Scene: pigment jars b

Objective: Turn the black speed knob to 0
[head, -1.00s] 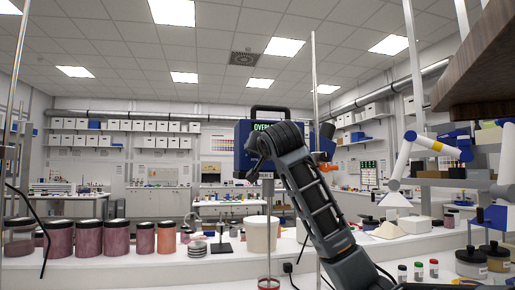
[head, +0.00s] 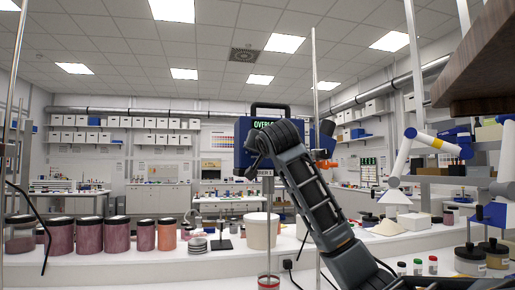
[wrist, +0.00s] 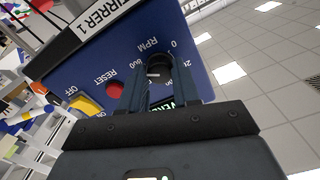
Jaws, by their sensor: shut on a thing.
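Which mark the knob points at cannot be told. A green-lettered display starting "OVER" shows in the head view and is mostly hidden in the wrist view.
A red RESET button (wrist: 115,90) and a yellow OFF switch (wrist: 86,106) lie close to the fingers. A metal rod (head: 315,110) stands beside the box. Lidded pigment jars (head: 117,236) line the bench at left, and a white tub (head: 261,232) stands below the box.

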